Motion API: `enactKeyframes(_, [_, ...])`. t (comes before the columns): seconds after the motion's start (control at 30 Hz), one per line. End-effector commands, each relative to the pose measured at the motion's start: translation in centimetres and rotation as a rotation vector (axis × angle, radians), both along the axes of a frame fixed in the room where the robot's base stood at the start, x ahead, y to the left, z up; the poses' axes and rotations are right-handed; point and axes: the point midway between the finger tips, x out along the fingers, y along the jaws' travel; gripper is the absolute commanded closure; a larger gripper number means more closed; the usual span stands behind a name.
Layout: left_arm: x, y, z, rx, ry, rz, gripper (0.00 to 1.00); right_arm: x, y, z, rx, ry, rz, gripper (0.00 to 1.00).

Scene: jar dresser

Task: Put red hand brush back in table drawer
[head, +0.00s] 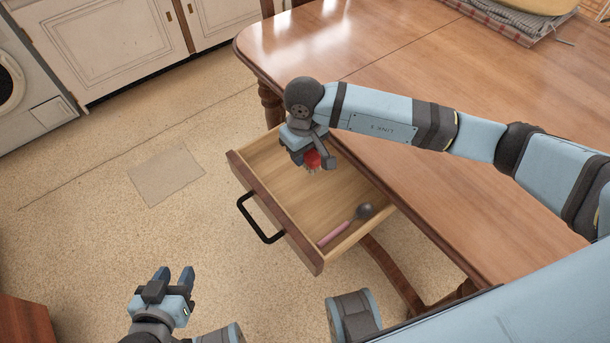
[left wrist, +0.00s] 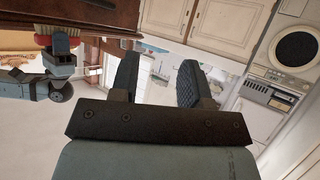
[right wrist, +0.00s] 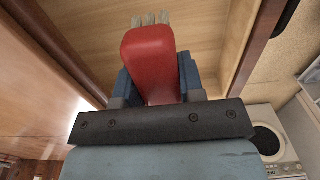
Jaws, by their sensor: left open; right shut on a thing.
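The red hand brush (head: 312,158) is held in my right gripper (head: 310,160), over the far part of the open table drawer (head: 287,201). In the right wrist view the brush (right wrist: 149,62) sits between the two fingers, with its pale bristles pointing away toward the drawer's wooden inside (right wrist: 205,30). I cannot tell whether the bristles touch the drawer bottom. My left gripper (head: 174,275) is open and empty, low over the floor, left of the drawer. Its spread fingers show in the left wrist view (left wrist: 157,82).
A spoon-like utensil with a pink handle (head: 335,233) lies in the drawer's near end. The drawer has a black handle (head: 256,222). The wooden table (head: 400,65) stands behind it, with a folded cloth (head: 510,22) at the back. The floor in front is clear.

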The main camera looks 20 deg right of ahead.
Motion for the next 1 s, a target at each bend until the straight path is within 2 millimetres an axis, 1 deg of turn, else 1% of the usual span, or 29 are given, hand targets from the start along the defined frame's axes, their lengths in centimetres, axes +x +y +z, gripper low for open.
enactKeyframes(0.03, [0.1, 0.0, 0.0, -0.003, -0.005, 0.000, 0.57, -0.1, 0.0, -1.5, -0.001, 0.005, -0.001, 0.86])
enactKeyframes(0.1, [0.1, 0.0, 0.1, -0.006, -0.010, 0.000, 0.57, -0.1, 0.0, -2.9, 0.000, 0.003, -0.002, 0.86])
enactKeyframes(0.2, [0.1, 0.0, 0.1, -0.009, -0.011, -0.001, 0.57, 0.0, 0.0, -4.2, 0.001, 0.001, 0.000, 0.86])
enactKeyframes(0.37, [0.1, -0.1, -0.1, -0.009, -0.010, -0.002, 0.57, 0.0, 0.0, -5.1, 0.000, 0.001, -0.001, 0.86])
enactKeyframes(0.43, [0.1, -0.1, -0.2, -0.010, -0.010, -0.002, 0.57, 0.0, 0.0, -5.9, -0.001, 0.002, -0.001, 0.86])
enactKeyframes(0.6, [0.1, -0.2, -0.4, -0.013, -0.013, -0.003, 0.57, -0.1, 0.0, -8.5, 0.000, 0.002, -0.001, 0.86])
enactKeyframes(0.7, [0.1, -0.2, -0.2, -0.016, -0.016, -0.004, 0.57, 0.0, 0.0, -9.2, 0.000, 0.000, 0.000, 0.86])
enactKeyframes(0.87, [0.2, -0.2, 0.3, -0.019, -0.023, -0.004, 0.57, 0.0, 0.0, -9.1, 0.000, -0.001, 0.000, 0.86])
enactKeyframes(1.0, [0.2, -0.2, 0.0, -0.020, -0.025, -0.004, 0.57, 0.1, 0.0, -9.4, -0.001, -0.001, 0.000, 0.86])
